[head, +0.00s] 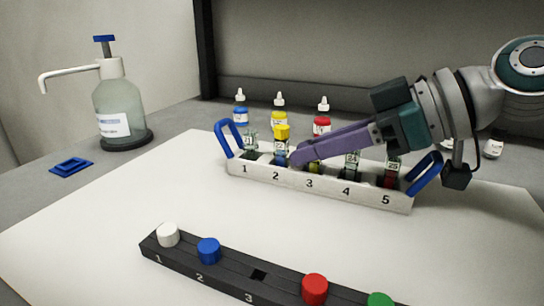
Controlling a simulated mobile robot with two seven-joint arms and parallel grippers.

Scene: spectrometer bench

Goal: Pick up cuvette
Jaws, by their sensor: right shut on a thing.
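A white rack (330,189) with blue end handles and slots numbered 1 to 5 stands on the white sheet. Each slot holds a small labelled cuvette. The slot 2 cuvette (280,158) has blue contents and a yellow cap (282,131). My right gripper (293,157) reaches in from the right with its purple fingers. Its tips are shut at the slot 2 cuvette, which still stands upright in the rack. The fingers partly hide the slot 3 cuvette (315,167). The slot 4 (352,163) and slot 5 (391,172) cuvettes stand uncapped. My left gripper is out of view.
A black cap rail (215,270) in front holds white (168,235), blue (208,250), red (315,289) and green (380,299) caps; hole 3 is empty. Dropper bottles (240,112) stand behind the rack. A pump bottle (113,106) stands at left. The sheet left of the rack is clear.

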